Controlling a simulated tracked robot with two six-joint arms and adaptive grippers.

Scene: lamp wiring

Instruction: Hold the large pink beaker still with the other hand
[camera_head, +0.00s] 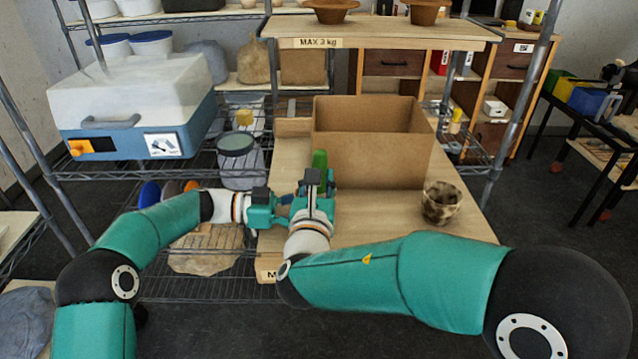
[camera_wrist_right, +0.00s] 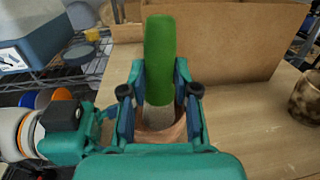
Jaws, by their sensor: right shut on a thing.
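A green cylinder (camera_wrist_right: 160,58) with a pale grey lower end stands upright between the fingers of my right gripper (camera_wrist_right: 159,90), which is shut on it. In the head view the green top (camera_head: 320,159) shows just behind the right gripper (camera_head: 314,180). A pinkish beaker (camera_wrist_right: 163,133) shows in the wrist view around the cylinder's lower end, mostly hidden by my right gripper; I cannot tell if the cylinder touches it. My left gripper (camera_head: 283,207) reaches in from the left, close beside the right one. Its fingertips are hidden, so its opening is unclear.
A brown cardboard box (camera_head: 370,160) stands behind the grippers on the wooden board (camera_head: 380,222). A mottled brown cup (camera_head: 441,204) stands to the right. Board space between grippers and cup is clear.

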